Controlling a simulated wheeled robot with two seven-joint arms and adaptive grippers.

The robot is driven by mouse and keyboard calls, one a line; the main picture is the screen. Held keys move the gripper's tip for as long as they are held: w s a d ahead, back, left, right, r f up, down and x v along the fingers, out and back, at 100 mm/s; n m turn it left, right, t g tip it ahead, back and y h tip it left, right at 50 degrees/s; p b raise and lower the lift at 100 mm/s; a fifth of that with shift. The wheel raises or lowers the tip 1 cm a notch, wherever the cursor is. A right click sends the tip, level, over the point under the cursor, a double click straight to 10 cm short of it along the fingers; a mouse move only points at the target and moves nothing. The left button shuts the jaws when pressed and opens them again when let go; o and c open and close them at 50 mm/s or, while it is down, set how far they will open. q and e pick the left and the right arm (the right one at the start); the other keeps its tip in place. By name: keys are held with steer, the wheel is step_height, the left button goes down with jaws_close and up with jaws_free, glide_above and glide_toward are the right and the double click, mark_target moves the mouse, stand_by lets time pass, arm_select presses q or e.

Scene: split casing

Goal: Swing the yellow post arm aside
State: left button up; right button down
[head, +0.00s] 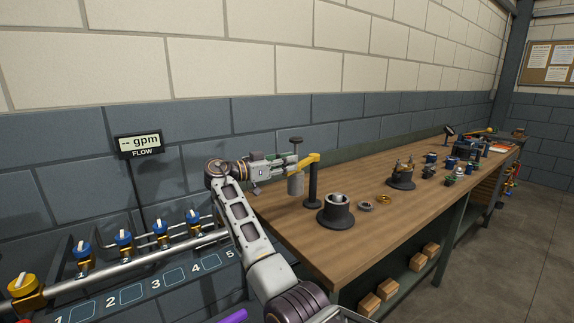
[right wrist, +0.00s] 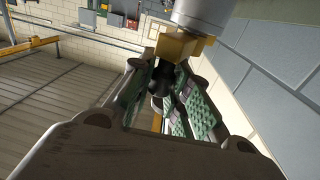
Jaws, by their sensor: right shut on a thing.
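The yellow post arm (head: 309,160) reaches left from the top of a black upright post (head: 313,188) on the bench. At its outer end are a dark-capped stem (head: 296,141) and a hanging grey cylinder (head: 296,186). My right gripper (head: 291,162) is shut at this outer end. In the right wrist view, the yellow end block (right wrist: 180,46) and the grey cylinder (right wrist: 203,14) sit just beyond the green-padded fingers (right wrist: 168,92). A dark part of the arm's end shows between the fingertips; the exact contact is partly hidden. My left gripper is not in view.
A dark round housing (head: 336,212) stands close right of the post, with a grey ring (head: 367,206) and a brass ring (head: 384,199) beside it. Another dark base (head: 401,178) stands farther along the bench (head: 330,258). A valve pipe (head: 130,274) and wall are left.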

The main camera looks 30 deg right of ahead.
steer(key=shift+w+a+g, duration=0.15)
steer(key=shift+w+g, duration=0.05)
steer(key=shift+g, duration=0.1)
stand_by(0.4)
steer(key=c, duration=1.6)
jaws_free()
steer(key=shift+c, duration=0.2)
steer(key=o, duration=0.3)
steer(key=shift+w+a, duration=0.15)
steer(key=shift+w, duration=0.05)
steer(key=shift+s, duration=0.1)
steer(key=a, duration=1.2)
